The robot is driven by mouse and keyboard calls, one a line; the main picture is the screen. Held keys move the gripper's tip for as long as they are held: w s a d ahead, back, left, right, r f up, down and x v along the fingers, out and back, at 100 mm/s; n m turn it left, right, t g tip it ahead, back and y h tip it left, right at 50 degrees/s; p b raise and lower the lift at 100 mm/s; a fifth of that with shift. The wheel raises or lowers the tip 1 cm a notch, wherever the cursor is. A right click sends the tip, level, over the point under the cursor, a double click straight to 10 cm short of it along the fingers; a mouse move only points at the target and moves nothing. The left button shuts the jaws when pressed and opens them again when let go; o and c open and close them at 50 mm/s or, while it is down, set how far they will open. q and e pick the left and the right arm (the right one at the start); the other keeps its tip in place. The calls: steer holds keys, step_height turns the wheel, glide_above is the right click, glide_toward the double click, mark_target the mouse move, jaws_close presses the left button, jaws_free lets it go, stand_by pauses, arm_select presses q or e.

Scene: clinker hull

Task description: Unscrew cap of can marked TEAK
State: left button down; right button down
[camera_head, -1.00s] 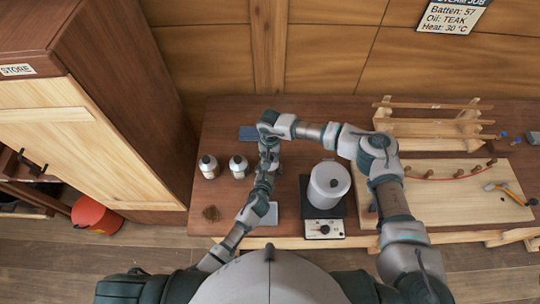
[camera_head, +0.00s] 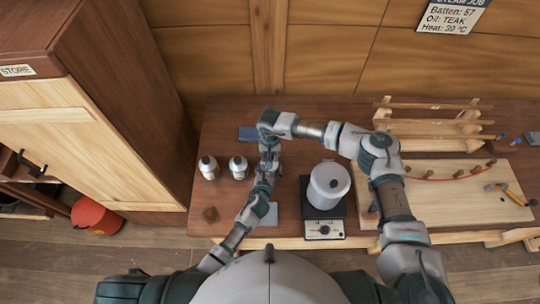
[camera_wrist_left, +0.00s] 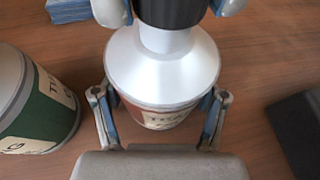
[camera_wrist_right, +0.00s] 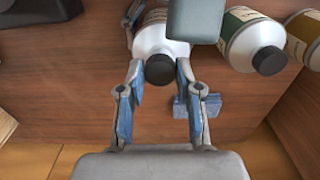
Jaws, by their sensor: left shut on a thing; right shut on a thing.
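The held can (camera_wrist_left: 165,60) has a silver shoulder and a red-and-cream label, only partly legible in the left wrist view. It stands upright on the bench. My left gripper (camera_wrist_left: 163,100) is shut around its body, one finger on each side. My right gripper (camera_wrist_right: 160,68) is shut on its black cap (camera_wrist_right: 159,71), from the opposite side; the cap also shows at the top of the left wrist view (camera_wrist_left: 170,12). The cap appears seated on the neck. In the head view my arms hide this can.
Two other black-capped cans (camera_head: 208,167) (camera_head: 238,167) stand to the left; one has a green label (camera_wrist_left: 45,110). A pot (camera_head: 328,184) on a hot plate (camera_head: 324,229) is at the right. A wooden rack (camera_head: 430,128) stands beyond.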

arm_select(q)
steer(key=shift+s+f, duration=0.1)
steer(key=shift+f, duration=0.15)
arm_select(e)
steer(key=shift+r, duration=0.85)
steer(key=shift+r, duration=0.1)
steer(key=shift+r, duration=1.9)
arm_select(q)
steer(key=shift+c, duration=1.7)
jaws_free()
steer(key=o, duration=0.3)
steer(key=shift+o, duration=0.2)
steer(key=shift+r, duration=0.1)
steer(key=shift+r, duration=0.1)
